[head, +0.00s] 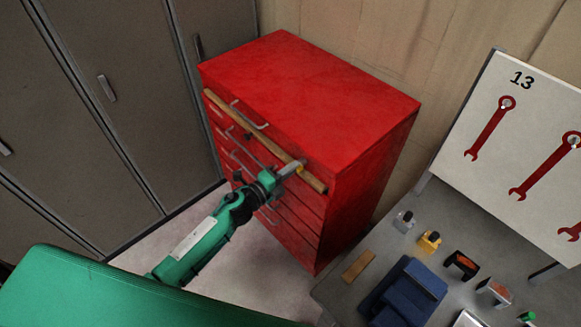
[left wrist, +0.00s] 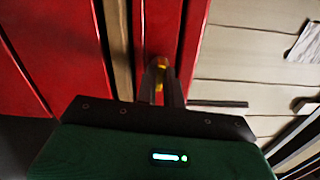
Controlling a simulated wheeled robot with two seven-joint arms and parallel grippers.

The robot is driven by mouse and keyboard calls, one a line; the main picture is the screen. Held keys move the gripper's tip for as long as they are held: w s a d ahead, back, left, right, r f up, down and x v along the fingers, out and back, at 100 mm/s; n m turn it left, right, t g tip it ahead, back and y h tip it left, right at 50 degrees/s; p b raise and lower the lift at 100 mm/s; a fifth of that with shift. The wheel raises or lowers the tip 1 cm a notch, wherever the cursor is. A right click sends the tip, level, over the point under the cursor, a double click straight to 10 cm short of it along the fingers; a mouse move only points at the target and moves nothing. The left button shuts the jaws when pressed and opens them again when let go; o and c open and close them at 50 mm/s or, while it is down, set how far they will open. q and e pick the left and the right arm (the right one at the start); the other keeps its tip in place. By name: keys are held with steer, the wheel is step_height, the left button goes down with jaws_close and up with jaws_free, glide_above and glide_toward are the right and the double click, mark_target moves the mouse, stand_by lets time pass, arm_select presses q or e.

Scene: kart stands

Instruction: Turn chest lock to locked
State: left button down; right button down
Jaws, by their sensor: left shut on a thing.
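The red tool chest (head: 310,95) stands against the wall in the head view, with a wooden bar (head: 250,130) across its upper front. The yellow lock knob (head: 300,169) is near the right end of the chest's front, partly hidden by my fingers. My left gripper (head: 292,169) reaches it from the front and is shut on it. In the left wrist view the yellow knob (left wrist: 160,66) shows between the fingertips of the left gripper (left wrist: 163,78), beside the wooden bar (left wrist: 117,50). The knob's exact angle is too small to tell. My right gripper is not in view.
Grey lockers (head: 100,90) stand left of the chest. A grey workbench (head: 350,290) at the lower right holds a blue case (head: 405,292) and several small items. A white board (head: 520,150) with red wrenches stands behind it. Floor shows between lockers and chest.

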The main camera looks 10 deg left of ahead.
arm_select(q)
steer(key=shift+n, duration=0.6)
steer(key=c, duration=1.5)
jaws_free()
steer(key=b+v, duration=0.4)
steer(key=v, duration=0.9)
steer(key=shift+s+a, duration=0.25)
steer(key=shift+s, duration=0.05)
